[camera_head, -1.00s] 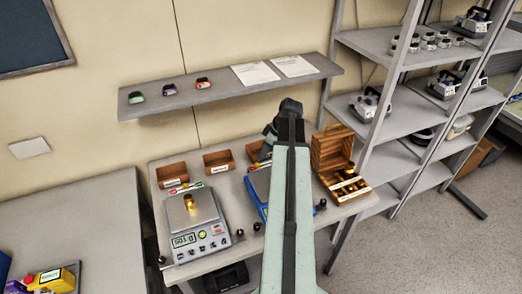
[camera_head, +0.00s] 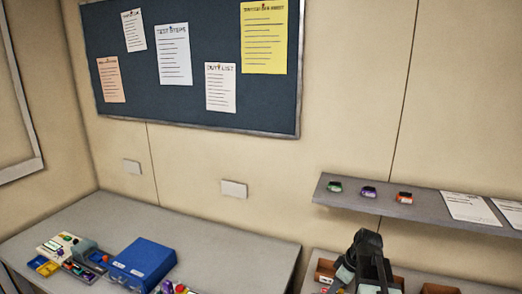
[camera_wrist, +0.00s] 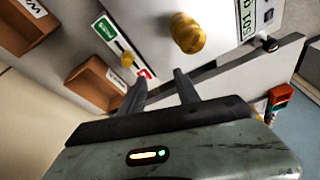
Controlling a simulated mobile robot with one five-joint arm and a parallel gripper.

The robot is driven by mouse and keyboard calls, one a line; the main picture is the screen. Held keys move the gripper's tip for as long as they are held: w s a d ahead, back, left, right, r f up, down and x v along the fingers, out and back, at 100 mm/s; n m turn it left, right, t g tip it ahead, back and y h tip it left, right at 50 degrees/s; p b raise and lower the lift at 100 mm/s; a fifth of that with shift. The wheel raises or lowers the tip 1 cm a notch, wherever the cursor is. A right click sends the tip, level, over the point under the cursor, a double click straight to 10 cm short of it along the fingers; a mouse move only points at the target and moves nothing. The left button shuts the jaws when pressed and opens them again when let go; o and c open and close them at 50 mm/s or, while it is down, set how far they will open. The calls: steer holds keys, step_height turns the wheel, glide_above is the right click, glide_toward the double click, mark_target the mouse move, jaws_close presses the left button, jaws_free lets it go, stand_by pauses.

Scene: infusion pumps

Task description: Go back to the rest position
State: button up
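My gripper (camera_wrist: 160,80) has its two dark fingers apart, with nothing between them in the wrist view. Beyond the fingers, a brass weight (camera_wrist: 187,34) sits on the pale pan of a scale, whose lit display (camera_wrist: 247,18) shows at the upper right of the tilted wrist view. The weight looks apart from the fingers. In the head view, part of my dark arm end (camera_head: 366,262) shows at the lower right, in front of the bench; the fingertips cannot be made out there.
A wall shelf (camera_head: 400,202) with three small devices and papers is above the right bench. Small wooden bins (camera_wrist: 98,82) stand near the gripper. The left bench (camera_head: 232,243) holds a blue box (camera_head: 143,264) and coloured items. A notice board (camera_head: 190,95) hangs above.

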steer(key=s+a+f+m+g+h, duration=0.1)
steer(key=s+a+m, duration=0.2)
steer(key=a, duration=0.4)
steer(key=s+a+f+m+g+h+b, duration=0.1)
steer(key=s+a+m, duration=0.3)
steer(key=a+m, duration=0.2)
steer(key=shift+s+a+f+h, duration=0.2)
steer(key=shift+a+h, duration=0.2)
steer(key=shift+a, duration=0.35)
